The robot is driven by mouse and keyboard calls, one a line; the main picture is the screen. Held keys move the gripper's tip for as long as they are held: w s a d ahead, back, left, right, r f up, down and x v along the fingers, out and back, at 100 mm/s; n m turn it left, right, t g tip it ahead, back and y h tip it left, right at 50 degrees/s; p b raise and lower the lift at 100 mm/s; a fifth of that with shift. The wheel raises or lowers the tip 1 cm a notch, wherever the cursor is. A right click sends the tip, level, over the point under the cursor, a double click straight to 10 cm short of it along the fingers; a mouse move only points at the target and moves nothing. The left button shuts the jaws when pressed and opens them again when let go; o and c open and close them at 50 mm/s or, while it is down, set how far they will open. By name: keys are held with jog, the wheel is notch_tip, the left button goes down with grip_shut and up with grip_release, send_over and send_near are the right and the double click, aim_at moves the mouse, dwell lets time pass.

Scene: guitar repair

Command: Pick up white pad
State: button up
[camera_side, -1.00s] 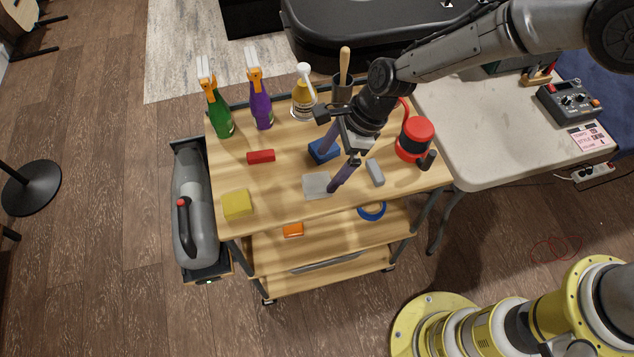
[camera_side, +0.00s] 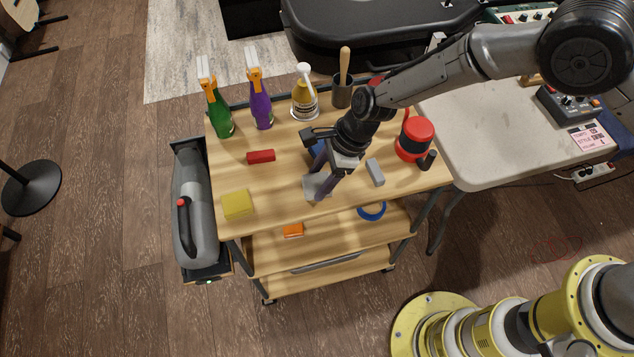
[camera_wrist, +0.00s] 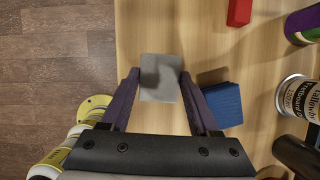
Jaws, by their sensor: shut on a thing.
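The white pad (camera_side: 312,188), greyish and square, is on the wooden cart top near its front edge. My gripper (camera_side: 315,184) is down at the pad with a finger on either side of it. In the wrist view the pad (camera_wrist: 161,78) lies between the two purple-grey fingertips of my gripper (camera_wrist: 159,76), which are closed against its left and right edges. The pad appears to rest on or very near the cart top; any gap beneath it cannot be made out. In the side view the fingers hide part of the pad.
A blue block (camera_wrist: 222,104) lies close beside the right finger. A grey block (camera_side: 375,172), a red block (camera_side: 261,156) and a yellow sponge (camera_side: 237,204) lie around. Bottles, including a purple one (camera_side: 261,105), stand at the back. A red canister (camera_side: 414,138) stands at right.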

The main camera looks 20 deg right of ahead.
jog(key=c, duration=0.5)
jog(key=shift+c, duration=0.2)
jog(key=shift+r, duration=0.15)
